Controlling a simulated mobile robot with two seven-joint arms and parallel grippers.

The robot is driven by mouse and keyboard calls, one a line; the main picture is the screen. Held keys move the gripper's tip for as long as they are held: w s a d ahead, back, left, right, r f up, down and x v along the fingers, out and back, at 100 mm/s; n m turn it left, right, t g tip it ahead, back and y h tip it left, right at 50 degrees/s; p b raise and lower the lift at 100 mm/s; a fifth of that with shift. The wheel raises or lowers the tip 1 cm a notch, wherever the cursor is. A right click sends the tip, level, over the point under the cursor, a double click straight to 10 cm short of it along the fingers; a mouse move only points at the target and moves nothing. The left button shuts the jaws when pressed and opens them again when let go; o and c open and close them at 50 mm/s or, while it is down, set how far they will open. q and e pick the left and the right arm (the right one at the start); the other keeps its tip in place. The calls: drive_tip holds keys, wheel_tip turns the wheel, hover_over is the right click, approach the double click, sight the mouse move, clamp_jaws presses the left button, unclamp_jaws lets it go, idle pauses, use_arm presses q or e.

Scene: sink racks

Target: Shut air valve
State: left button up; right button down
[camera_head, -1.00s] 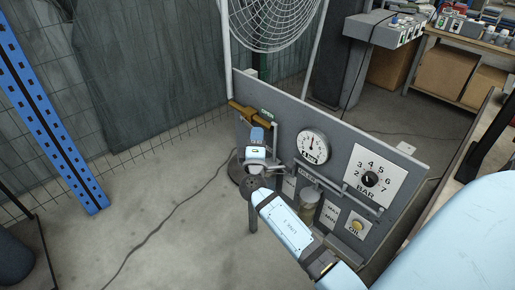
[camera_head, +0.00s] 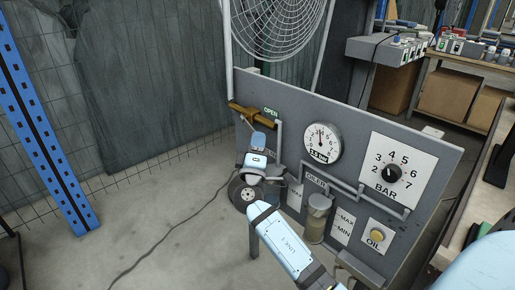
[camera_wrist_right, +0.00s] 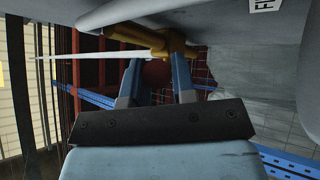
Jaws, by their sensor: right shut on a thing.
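The air valve is a brass-coloured pipe and body (camera_head: 247,114) at the top left corner of the grey panel, beside a green OPEN label (camera_head: 271,113). It also shows above the fingers in the right wrist view (camera_wrist_right: 143,37). My right gripper (camera_head: 258,138) reaches up to it from below, its blue fingers just under the brass. In the right wrist view the fingers (camera_wrist_right: 157,76) stand apart around a dark reddish part below the brass, and the gripper is shut on it. I take this to be the valve's handle; the fingers partly hide it. My left gripper is not in view.
The grey panel (camera_head: 345,108) carries a round pressure gauge (camera_head: 321,143), a BAR dial (camera_head: 392,173), grey pipes and an oiler (camera_head: 317,213). A caged fan (camera_head: 268,25) stands behind. Open floor (camera_head: 170,220) lies to the left; a workbench (camera_head: 465,55) stands at the back right.

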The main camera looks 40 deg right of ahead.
drive_tip(key=shift+r, duration=0.2)
drive_tip(key=c, duration=0.9)
unclamp_jaws()
drive_tip(key=shift+f, duration=0.15)
drive_tip(key=p+v, duration=0.1)
drive_tip(key=v, duration=1)
drive_tip(key=shift+s+a+f, duration=0.15)
drive_tip(key=shift+s+a, duration=0.15)
